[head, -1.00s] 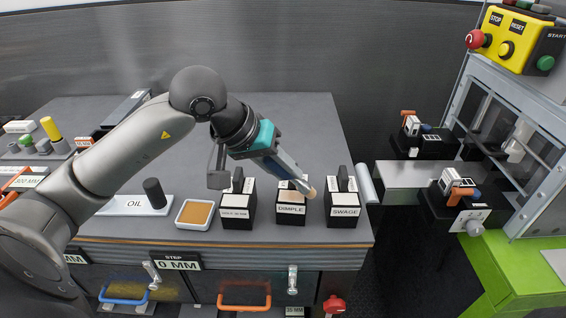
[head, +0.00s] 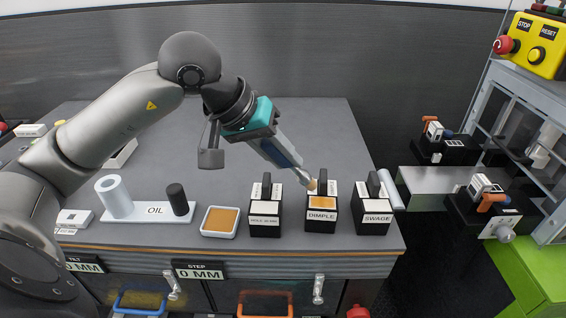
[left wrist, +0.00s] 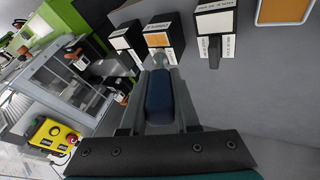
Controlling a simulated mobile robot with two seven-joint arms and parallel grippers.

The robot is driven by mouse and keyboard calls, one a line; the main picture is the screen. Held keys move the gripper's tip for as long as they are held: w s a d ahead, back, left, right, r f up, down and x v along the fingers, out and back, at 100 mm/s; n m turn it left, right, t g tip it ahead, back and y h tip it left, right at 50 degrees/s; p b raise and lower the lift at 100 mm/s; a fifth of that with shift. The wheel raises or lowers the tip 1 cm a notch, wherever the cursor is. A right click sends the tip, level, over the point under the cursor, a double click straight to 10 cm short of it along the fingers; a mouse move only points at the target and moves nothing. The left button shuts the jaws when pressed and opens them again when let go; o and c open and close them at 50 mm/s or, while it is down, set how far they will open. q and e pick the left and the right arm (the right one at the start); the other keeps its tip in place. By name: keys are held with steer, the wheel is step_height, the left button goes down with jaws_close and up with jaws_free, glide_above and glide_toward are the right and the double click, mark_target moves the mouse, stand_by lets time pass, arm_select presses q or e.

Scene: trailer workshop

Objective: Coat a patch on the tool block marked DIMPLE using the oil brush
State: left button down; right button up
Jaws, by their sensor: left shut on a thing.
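My left gripper (head: 278,150) is shut on the oil brush (head: 311,184), whose handle shows blue in the left wrist view (left wrist: 160,97). The brush slants down to the right. Its pale tip is at the back of the DIMPLE tool block (head: 321,224); I cannot tell whether it touches. The block is black with a white DIMPLE label, and the patch on its top (head: 322,202) is amber. It also shows amber in the left wrist view (left wrist: 166,40). The oil tray (head: 207,232) is white-rimmed with amber inside. My right gripper is not in view.
The SWAGE block (head: 372,225) stands right of DIMPLE and another pale-topped block (head: 264,227) stands left. The OIL holder (head: 147,214), with a white cylinder and a dark one, is further left. The bench (head: 300,112) behind is largely clear.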

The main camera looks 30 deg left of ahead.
arm_select(q)
steer(key=shift+a+r+p, duration=0.2)
steer(key=shift+r+p, duration=0.2)
steer(key=shift+r, duration=0.55)
steer(key=shift+r+p, duration=0.7)
steer(key=shift+r, duration=0.7)
